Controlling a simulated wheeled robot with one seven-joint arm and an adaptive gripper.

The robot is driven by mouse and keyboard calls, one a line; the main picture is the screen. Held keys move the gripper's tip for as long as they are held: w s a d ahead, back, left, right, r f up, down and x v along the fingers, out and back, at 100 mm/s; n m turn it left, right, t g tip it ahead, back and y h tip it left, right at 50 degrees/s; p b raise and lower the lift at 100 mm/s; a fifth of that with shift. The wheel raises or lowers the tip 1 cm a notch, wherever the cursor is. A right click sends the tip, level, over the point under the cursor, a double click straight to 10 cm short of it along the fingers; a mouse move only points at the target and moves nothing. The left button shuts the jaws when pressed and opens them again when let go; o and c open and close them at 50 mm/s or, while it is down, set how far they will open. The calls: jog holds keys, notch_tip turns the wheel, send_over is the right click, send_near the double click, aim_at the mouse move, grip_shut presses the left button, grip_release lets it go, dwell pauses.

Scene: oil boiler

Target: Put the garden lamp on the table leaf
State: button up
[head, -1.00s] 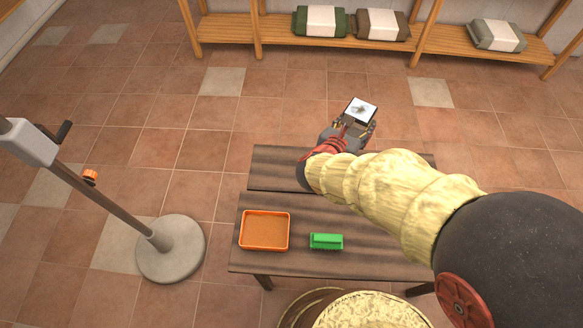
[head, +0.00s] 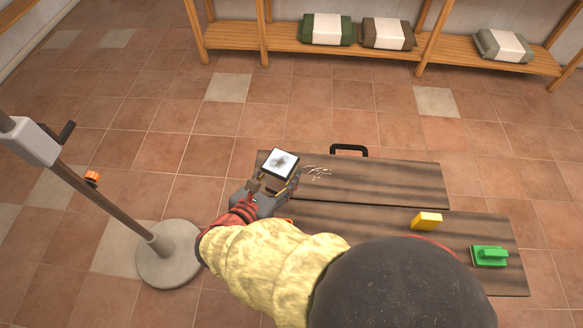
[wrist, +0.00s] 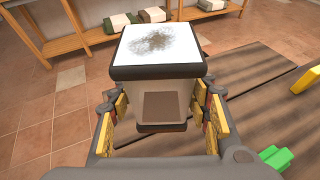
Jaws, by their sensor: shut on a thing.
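The garden lamp (head: 279,163) has a dark-framed, pale square top with a grey smudge and a clear body. In the wrist view the lamp (wrist: 158,48) sits upright between the fingers, its brown base inside visible. My gripper (head: 270,190) is shut on it. The table leaf (head: 375,182) is the dark wooden board at the back of the table, with a black handle (head: 350,148) at its far edge. In the head view the lamp overlaps the leaf's left end. Its height over the leaf is hard to tell. The leaf also shows right of the lamp in the wrist view (wrist: 255,75).
The main tabletop (head: 500,228) carries a yellow block (head: 426,220) and a green handled object (head: 489,256) at right. My arm hides much of its left. A stand with a round base (head: 168,255) is at left. Most of the leaf looks clear.

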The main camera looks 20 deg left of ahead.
jog(key=shift+w+a+f+b, duration=0.3)
jog(key=shift+w+f+b, duration=0.6)
jog(key=shift+w+f, duration=1.1)
jog(key=shift+w+a+f+b, duration=0.3)
jog(key=shift+w+f+b, duration=0.55)
jog(key=shift+w+f, duration=1.15)
jog(key=shift+w+a+f+b, duration=0.3)
jog(key=shift+w+f+b, duration=0.6)
jog(key=shift+w+f, duration=1.05)
jog(key=shift+f, duration=0.1)
jog(key=o, duration=1.4)
jog(key=shift+s, duration=0.1)
jog(key=shift+o, duration=0.2)
jog(key=p+v, duration=0.3)
jog(key=v, duration=0.9)
jog(key=shift+p, duration=0.4)
